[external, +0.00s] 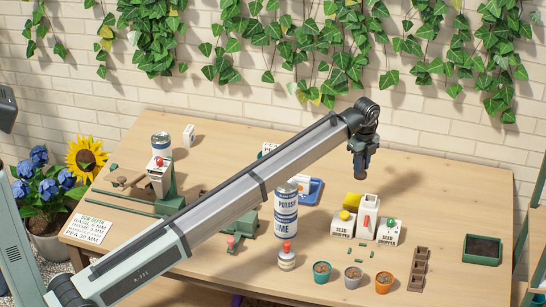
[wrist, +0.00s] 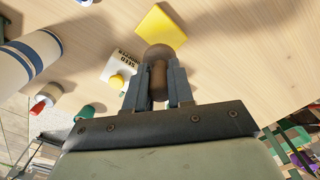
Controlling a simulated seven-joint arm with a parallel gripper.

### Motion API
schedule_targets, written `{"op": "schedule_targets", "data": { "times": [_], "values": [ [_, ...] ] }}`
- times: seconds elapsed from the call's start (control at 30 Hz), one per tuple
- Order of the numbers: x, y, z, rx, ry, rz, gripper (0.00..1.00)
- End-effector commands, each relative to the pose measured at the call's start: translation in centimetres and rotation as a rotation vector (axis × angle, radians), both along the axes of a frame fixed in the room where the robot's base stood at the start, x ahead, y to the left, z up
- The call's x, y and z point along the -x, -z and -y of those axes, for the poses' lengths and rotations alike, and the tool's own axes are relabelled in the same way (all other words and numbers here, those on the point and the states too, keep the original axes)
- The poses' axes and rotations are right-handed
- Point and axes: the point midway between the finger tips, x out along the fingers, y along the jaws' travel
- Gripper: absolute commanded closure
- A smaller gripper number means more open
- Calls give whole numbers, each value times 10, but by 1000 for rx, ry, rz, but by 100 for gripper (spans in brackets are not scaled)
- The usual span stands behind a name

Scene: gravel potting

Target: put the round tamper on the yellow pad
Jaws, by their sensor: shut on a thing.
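My gripper (wrist: 158,88) is shut on the round tamper (wrist: 158,55), a brown turned wooden piece with a rounded head, held between the two fingers. In the external view my gripper (external: 362,165) is up in the air over the back right of the table; the tamper is hard to make out there. The yellow pad (wrist: 161,27) is a flat square just beyond the tamper's head in the wrist view. In the external view the yellow pad (external: 352,201) lies behind the white seed boxes, partly hidden by them.
White seed boxes with a yellow knob (external: 345,216) and other coloured knobs stand beside the pad. A tall blue-and-white can (external: 286,212) and a blue tray (external: 315,190) are to their left. Small pots (external: 353,277) and a dark green tray (external: 482,250) are nearer.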

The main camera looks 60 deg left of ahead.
Motion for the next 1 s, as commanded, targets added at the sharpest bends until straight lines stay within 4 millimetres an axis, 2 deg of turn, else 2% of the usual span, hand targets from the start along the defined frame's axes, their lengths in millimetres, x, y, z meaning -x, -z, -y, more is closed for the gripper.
{"op": "schedule_targets", "data": {
  "times": [0.03, 0.23, 0.5, 0.77, 1.0],
  "values": [
    [-4, -1, 0, 0, 9, 1, 100],
    [-2, 10, 0, 0, 47, 2, 100],
    [-2, 51, 0, 0, 47, 1, 100],
    [-2, 72, 0, 0, 47, 3, 100],
    [-2, 98, 0, 0, 47, 3, 100]
  ]
}}
